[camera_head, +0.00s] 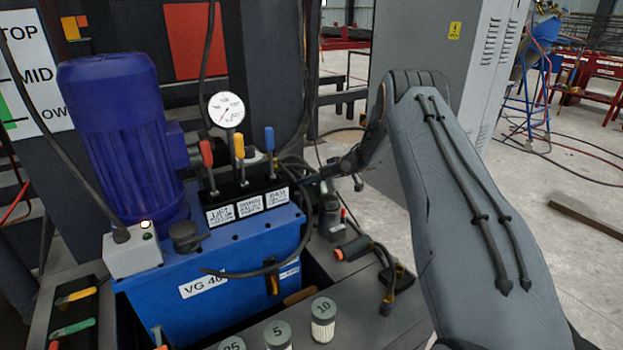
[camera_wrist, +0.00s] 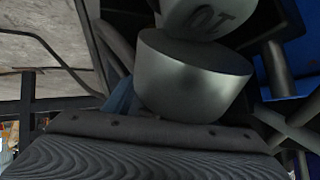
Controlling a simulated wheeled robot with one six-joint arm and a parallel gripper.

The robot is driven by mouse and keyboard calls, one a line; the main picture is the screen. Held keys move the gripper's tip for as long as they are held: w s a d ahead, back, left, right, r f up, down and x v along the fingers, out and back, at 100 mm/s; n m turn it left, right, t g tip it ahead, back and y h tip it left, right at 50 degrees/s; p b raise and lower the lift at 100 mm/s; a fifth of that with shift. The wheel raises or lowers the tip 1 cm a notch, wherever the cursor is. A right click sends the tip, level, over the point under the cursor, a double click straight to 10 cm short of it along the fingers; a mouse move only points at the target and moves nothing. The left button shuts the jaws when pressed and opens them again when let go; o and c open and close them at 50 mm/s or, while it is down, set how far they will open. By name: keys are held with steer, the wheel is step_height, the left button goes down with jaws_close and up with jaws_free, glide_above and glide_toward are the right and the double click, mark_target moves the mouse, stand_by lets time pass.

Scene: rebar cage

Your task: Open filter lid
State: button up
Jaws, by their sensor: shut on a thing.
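My gripper (camera_head: 322,177) is reached in from the right, just behind the blue hydraulic unit (camera_head: 225,268); it is small and dark in the head view. A dark grey cylindrical filter housing (camera_head: 331,218) stands right below it, beside the blue unit. In the wrist view a smooth grey metal cap (camera_wrist: 190,85), which looks like the filter lid, sits close against a dark ribbed part of my gripper (camera_wrist: 150,150). My gripper is shut on it. The contact itself is mostly hidden, and I cannot tell whether the lid is apart from its housing.
Filter cartridges marked 10 (camera_head: 323,320), 5 (camera_head: 278,335) and 25 (camera_head: 232,344) stand at the front. A grey cabinet (camera_head: 445,60) stands behind the arm.

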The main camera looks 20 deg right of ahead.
steer(key=shift+s+a+f, duration=0.15)
steer(key=shift+a+f, duration=0.15)
steer(key=shift+a, duration=0.45)
steer(key=shift+s+d+r+p, duration=0.4)
steer(key=shift+d+r+p, duration=0.45)
steer(key=shift+r, duration=0.2)
steer(key=shift+s+d+r+p, duration=0.45)
steer(key=shift+d+r+p, duration=0.35)
steer(key=shift+r, duration=0.3)
steer(key=shift+s+d+r+p, duration=0.4)
steer(key=shift+d+r+p, duration=0.35)
steer(key=shift+d+r, duration=0.25)
steer(key=shift+s+r+p, duration=0.35)
steer(key=shift+r+p, duration=0.1)
steer(key=shift+r, duration=0.1)
steer(key=shift+d, duration=0.1)
steer(key=p+v, duration=0.1)
steer(key=v, duration=0.7)
steer(key=shift+p, duration=0.35)
